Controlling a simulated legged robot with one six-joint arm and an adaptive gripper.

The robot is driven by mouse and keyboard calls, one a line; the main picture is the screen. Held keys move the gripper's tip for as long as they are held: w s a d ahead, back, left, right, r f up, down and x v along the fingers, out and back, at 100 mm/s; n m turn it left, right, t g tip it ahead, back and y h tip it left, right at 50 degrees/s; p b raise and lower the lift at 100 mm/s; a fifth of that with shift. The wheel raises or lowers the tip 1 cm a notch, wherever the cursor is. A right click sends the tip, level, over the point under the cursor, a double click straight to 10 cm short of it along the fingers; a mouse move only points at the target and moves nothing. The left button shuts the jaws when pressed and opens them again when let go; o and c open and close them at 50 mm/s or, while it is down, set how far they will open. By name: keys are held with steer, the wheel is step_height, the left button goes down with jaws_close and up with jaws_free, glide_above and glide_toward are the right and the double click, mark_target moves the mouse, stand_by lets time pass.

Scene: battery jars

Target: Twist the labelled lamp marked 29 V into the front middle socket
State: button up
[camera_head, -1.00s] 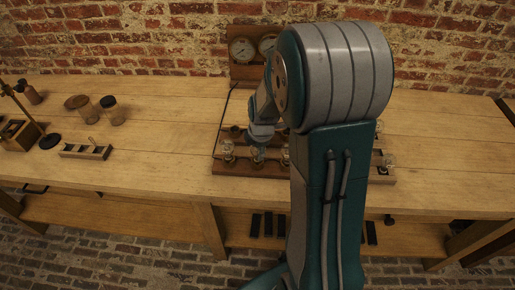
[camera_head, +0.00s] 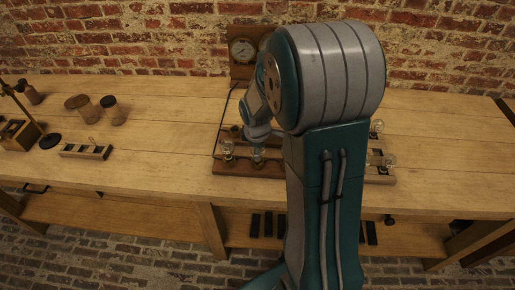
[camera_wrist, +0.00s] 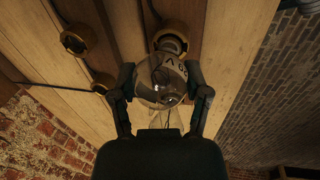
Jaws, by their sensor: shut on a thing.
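In the wrist view my gripper (camera_wrist: 161,90) is shut on a clear glass lamp (camera_wrist: 162,82), one finger on each side of the bulb. Dark characters on the glass appear upside down and seem to read 29 V. A round socket (camera_wrist: 172,30) is just beyond the lamp, in line with it. I cannot tell whether the lamp's base is in that socket or above it. In the head view my gripper (camera_head: 258,143) is over the front of the wooden socket board (camera_head: 235,168), mostly hidden. My own arm covers the middle and right of the board.
Another lamp (camera_head: 227,148) stands at the board's front left, and one (camera_head: 389,160) at its right. Empty-looking sockets (camera_wrist: 75,40) and (camera_wrist: 103,83) show in the wrist view. A gauge panel (camera_head: 243,50) stands behind. Jars (camera_head: 112,110) and a small rack (camera_head: 85,151) are at left.

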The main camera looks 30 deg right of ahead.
steer(key=m, duration=0.4)
steer(key=shift+m+g+h, duration=0.3)
steer(key=shift+m+g, duration=0.1)
steer(key=m+g, duration=0.1)
steer(key=m, duration=0.4)
steer(key=o, duration=1.1)
steer(key=r, duration=0.4)
steer(key=a+r, duration=0.1)
steer(key=r, duration=0.2)
steer(key=a+r, duration=0.1)
steer(key=r, duration=0.3)
steer(key=shift+s+a+r, duration=0.1)
steer(key=shift+a+r, duration=0.15)
steer(key=shift+r, duration=0.05)
steer(key=shift+r, duration=0.1)
